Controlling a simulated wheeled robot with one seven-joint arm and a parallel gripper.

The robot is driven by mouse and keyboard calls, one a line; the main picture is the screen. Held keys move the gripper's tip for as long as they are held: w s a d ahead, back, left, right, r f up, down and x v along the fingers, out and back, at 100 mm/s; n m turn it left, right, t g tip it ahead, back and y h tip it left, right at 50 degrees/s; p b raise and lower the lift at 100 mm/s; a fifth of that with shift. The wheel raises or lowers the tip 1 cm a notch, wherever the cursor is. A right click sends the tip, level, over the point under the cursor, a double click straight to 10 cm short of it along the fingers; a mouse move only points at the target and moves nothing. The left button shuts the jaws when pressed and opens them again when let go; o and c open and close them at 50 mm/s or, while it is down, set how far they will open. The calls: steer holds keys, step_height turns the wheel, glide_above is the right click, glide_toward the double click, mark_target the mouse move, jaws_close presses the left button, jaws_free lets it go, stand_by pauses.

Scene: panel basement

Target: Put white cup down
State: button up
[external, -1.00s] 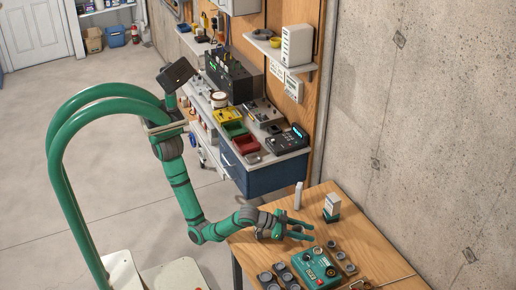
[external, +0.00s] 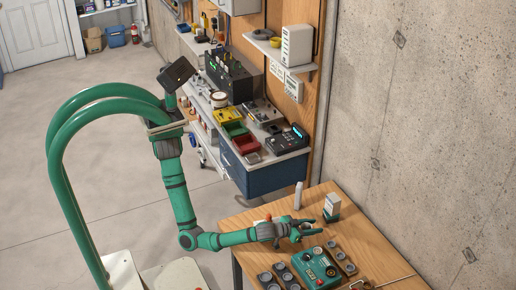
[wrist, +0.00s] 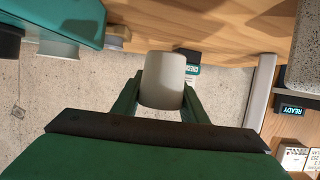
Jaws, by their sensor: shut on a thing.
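The white cup (wrist: 162,82) sits between the two fingers of my gripper (wrist: 160,92) in the wrist view, and they are shut on it. In the external view my gripper (external: 308,227) is over the wooden table (external: 240,222), pointing right.
The teal control box (external: 315,267) lies close in front of my gripper, with dark round knobs or pots beside it. A red-topped item (external: 263,221) is by my forearm.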

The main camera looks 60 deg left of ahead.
steer(key=shift+f, duration=2.1)
steer(key=shift+f, duration=0.1)
steer(key=o, duration=1)
steer(key=shift+s+r, duration=0.2)
steer(key=shift+s, duration=0.05)
steer(key=v, duration=1.1)
steer(key=shift+s, duration=0.25)
steer(key=shift+r, duration=0.1)
